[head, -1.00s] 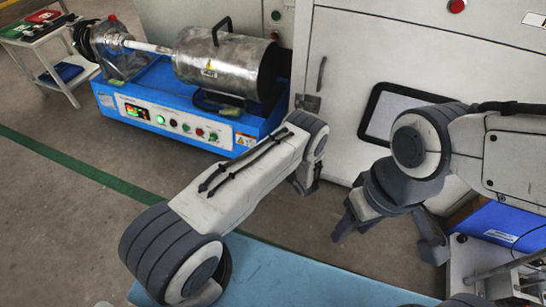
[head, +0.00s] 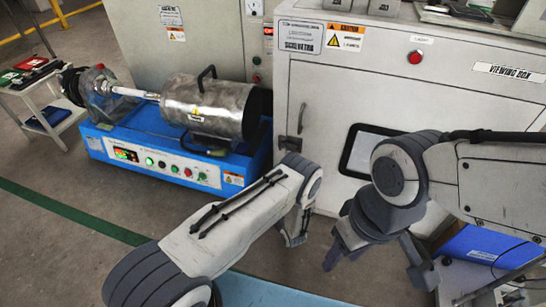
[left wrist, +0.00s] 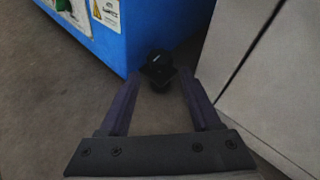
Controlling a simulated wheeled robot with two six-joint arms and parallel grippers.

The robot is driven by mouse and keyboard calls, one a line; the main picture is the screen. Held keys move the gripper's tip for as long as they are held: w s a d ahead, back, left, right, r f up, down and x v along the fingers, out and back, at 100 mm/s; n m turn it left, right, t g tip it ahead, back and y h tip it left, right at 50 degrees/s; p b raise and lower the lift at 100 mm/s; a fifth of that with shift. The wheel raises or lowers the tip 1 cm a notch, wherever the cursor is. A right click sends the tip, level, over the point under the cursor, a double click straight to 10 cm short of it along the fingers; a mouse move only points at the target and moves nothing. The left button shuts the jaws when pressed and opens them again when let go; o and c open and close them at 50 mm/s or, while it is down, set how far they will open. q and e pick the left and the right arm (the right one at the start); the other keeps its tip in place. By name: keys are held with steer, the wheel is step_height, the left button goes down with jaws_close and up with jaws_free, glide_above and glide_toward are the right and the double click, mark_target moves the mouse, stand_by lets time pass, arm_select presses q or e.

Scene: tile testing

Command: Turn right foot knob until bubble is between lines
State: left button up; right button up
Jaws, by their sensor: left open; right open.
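A black foot knob (left wrist: 158,72) shows in the left wrist view at the bottom corner of the blue machine base (left wrist: 120,25). My left gripper (left wrist: 160,80) is open, with one finger on each side of the knob; whether they touch it I cannot tell. In the head view, the left gripper (head: 293,236) hangs low right of the blue base (head: 160,170), and the knob cannot be made out. My right gripper (head: 375,265) is open and empty in front of the cabinet. No bubble or level lines can be made out.
A grey cabinet (head: 350,105) stands close right of the blue base. A metal cylinder (head: 215,108) with a handle lies on the base. A small white cart (head: 65,115) stands at the left. A light blue surface (head: 260,290) lies near me; the left floor is open.

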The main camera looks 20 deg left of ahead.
arm_select(q)
steer(key=s+d+r+n+g+p, duration=0.1)
steer(key=s+r+n+g+p, duration=0.1)
steer(key=r, duration=0.8)
steer(key=s+d+r+n+g+y+p, duration=0.1)
steer(key=s+d+r+n+g+p, duration=0.1)
steer(key=r, duration=0.8)
steer(key=s+d+r+n+g+p, duration=0.2)
steer(key=s+r+n, duration=0.2)
steer(key=r, duration=0.6)
steer(key=shift+d+n+g+y, duration=0.15)
steer(key=shift+n+g+y, duration=0.2)
steer(key=shift+n, duration=0.65)
